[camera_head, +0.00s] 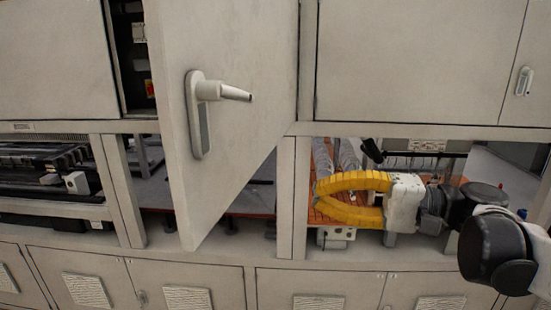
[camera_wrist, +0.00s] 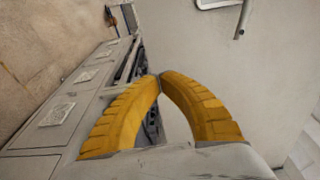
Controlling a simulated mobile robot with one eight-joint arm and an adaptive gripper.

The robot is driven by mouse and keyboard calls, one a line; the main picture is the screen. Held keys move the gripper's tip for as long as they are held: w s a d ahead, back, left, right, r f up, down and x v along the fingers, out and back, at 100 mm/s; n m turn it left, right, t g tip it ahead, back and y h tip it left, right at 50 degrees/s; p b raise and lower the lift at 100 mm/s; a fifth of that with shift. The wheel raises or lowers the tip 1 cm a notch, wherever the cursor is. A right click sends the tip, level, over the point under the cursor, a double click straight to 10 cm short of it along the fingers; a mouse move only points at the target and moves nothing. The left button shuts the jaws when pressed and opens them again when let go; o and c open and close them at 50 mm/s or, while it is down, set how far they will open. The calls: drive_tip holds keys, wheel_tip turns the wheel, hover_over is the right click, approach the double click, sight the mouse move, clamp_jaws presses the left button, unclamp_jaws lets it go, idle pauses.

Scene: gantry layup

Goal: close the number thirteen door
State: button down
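A light grey cabinet door (camera_head: 235,60) stands swung open toward me in the head view. In the wrist view a pale panel (camera_wrist: 200,50), apparently this door, lies beyond my fingers, with part of a handle (camera_wrist: 241,20) at the top. My gripper (camera_head: 318,195), with curved yellow fingers, is right of the door and lower than the handle. The fingertips meet in the wrist view (camera_wrist: 160,76), with nothing between them. I see no contact with the door.
A dark cabinet opening (camera_head: 132,55) with parts inside shows left of the door. A closed door with a handle (camera_head: 524,82) is at the upper right. Open bays with machinery (camera_head: 45,170) run below, above closed lower cabinets with vents (camera_head: 187,300).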

sight(235, 180)
drive_tip(key=p+x, duration=0.1)
drive_tip(key=x, duration=0.3)
drive_tip(key=p+x, duration=0.1)
drive_tip(key=x, duration=0.3)
drive_tip(key=p+x, duration=0.1)
drive_tip(key=x, duration=0.4)
drive_tip(key=shift+w+d+r, duration=0.1)
drive_tip(key=shift+w+r, duration=0.15)
drive_tip(key=shift+r, duration=0.05)
drive_tip(key=shift+w+a+p, duration=0.2)
drive_tip(key=shift+a+p, duration=0.2)
drive_tip(key=shift+a, duration=0.3)
drive_tip(key=shift+a+f, duration=0.1)
